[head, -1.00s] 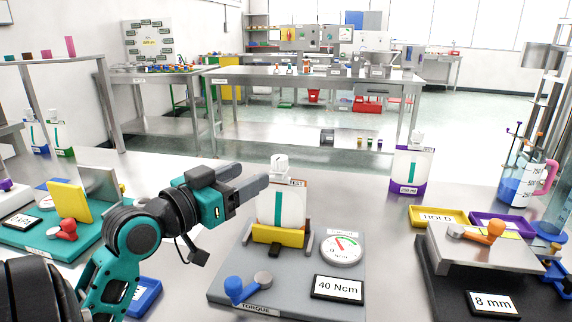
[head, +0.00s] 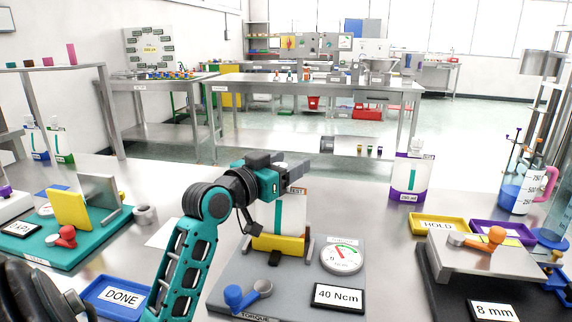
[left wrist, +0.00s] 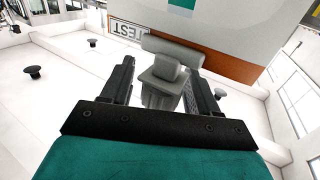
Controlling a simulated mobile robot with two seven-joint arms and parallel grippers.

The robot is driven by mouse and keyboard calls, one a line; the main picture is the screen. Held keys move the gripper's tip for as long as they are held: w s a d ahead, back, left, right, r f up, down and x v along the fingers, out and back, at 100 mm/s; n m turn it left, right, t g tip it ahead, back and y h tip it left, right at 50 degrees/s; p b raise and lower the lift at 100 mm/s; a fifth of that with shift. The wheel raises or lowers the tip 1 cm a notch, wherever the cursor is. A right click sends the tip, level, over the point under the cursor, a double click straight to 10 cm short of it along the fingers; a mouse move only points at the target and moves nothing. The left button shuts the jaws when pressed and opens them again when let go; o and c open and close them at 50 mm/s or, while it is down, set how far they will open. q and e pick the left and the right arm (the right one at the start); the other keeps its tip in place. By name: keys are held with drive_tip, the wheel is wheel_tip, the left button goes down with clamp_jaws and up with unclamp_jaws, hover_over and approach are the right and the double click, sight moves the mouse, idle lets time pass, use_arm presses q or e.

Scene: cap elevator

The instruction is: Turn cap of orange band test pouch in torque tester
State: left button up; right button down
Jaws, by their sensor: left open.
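The test pouch (head: 291,215) stands upright in the yellow holder (head: 290,245) of the grey torque tester (head: 225,284). Its orange band and TEST label show at the top. In the head view the pouch's cap is hidden behind my left gripper (head: 284,163), which is at the pouch top. In the left wrist view the pale grey cap (left wrist: 168,72) with its crossbar lies between the open fingers of the left gripper (left wrist: 160,85). Whether a finger touches the cap, I cannot tell. The tester has a round dial (head: 342,257) and a 40 Ncm sign (head: 338,297). My right gripper is not in view.
A blue-knobbed lever (head: 236,297) is at the tester's front left. A teal station (head: 60,250) and a blue DONE tray (head: 118,298) are at left. A purple-banded pouch (head: 410,178), yellow HOLD tray (head: 438,224) and 8 mm station (head: 480,262) are at right.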

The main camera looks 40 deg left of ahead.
use_arm(q)
drive_tip(key=shift+c, duration=0.3)
drive_tip(key=c, duration=0.9)
drive_tip(key=shift+h+p, duration=0.3)
drive_tip(key=o, duration=1)
drive_tip(key=shift+c, duration=0.2)
drive_tip(key=shift+s, duration=0.1)
